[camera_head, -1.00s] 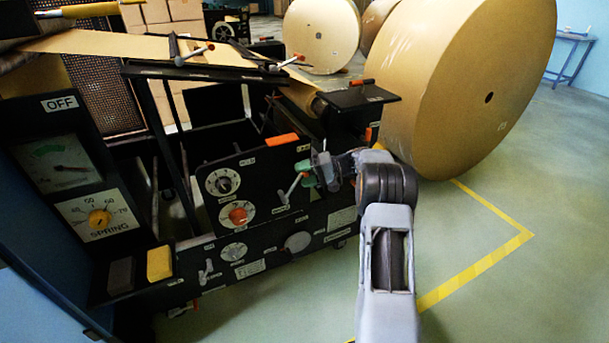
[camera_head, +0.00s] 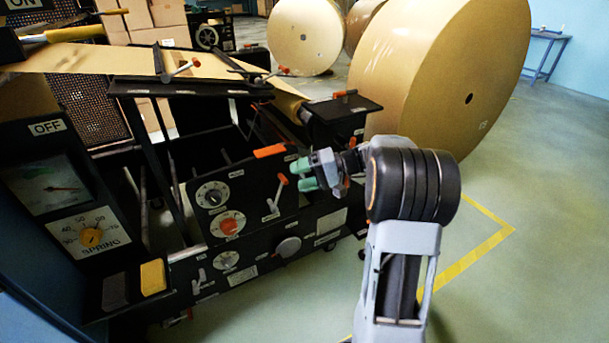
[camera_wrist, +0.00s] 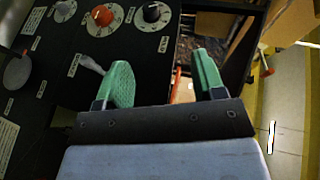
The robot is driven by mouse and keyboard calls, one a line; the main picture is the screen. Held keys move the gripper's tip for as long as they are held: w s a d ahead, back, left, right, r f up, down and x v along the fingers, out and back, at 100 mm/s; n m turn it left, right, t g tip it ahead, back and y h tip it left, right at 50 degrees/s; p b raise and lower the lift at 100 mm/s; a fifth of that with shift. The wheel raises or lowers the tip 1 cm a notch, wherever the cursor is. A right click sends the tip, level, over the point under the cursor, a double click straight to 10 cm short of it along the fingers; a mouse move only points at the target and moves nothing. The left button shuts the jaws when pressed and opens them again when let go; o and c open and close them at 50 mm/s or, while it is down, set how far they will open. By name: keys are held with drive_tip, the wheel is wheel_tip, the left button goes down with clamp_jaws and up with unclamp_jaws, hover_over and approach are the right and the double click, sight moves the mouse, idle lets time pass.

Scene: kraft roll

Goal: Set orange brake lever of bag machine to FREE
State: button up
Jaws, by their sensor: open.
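The lever with the orange-red tip (camera_head: 282,179) stands on the black front panel of the bag machine (camera_head: 250,192), right of the two dials. Its pale shaft leans slightly right of upright. The labels around it are too small to read. My gripper (camera_head: 303,175) is open and empty just right of the lever tip, with its green fingers pointing at the panel. In the wrist view my gripper (camera_wrist: 164,75) has both green fingers apart. A grey lever shaft (camera_wrist: 89,64) shows left of the left finger, its far end hidden behind that finger.
An orange bar (camera_head: 269,151) sits on the panel's upper edge, close above the lever. An orange knob (camera_head: 229,226) and a black knob (camera_head: 211,195) lie to the left. A large kraft roll (camera_head: 440,85) stands behind my arm. Floor at right is clear.

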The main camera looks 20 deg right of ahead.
drive_tip(key=shift+s+a+r, duration=0.1)
drive_tip(key=shift+s+r, duration=0.15)
drive_tip(key=shift+s, duration=0.25)
drive_tip(key=shift+s+a+r, duration=0.1)
drive_tip(key=shift+s+r, duration=0.1)
drive_tip(key=shift+s, duration=0.3)
